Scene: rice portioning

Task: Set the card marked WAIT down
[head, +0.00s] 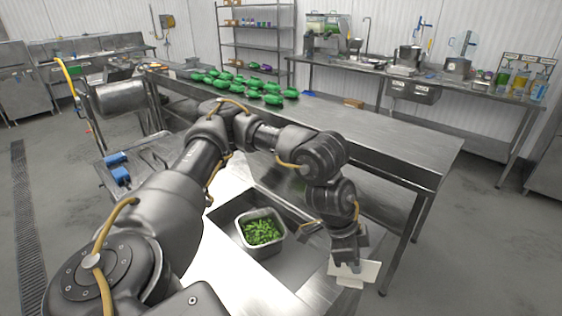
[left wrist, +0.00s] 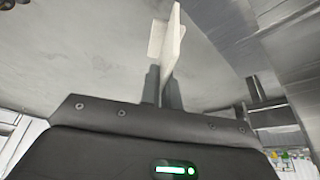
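My left gripper (head: 347,255) points down near the right end of the steel counter. It is shut on a white card (head: 366,272), which sticks out below the fingers. In the left wrist view the card (left wrist: 173,45) stands between the two dark fingers (left wrist: 163,88), seen nearly edge-on. No marking on the card can be read, so I cannot confirm WAIT. I cannot tell whether its lower edge touches anything. My right gripper is not in view.
A steel pan of chopped greens (head: 262,230) sits in the recessed well to the left of my gripper. A long steel table (head: 390,150) behind it carries several green items (head: 250,84). Blue items (head: 118,168) lie at the left. Its near right part is clear.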

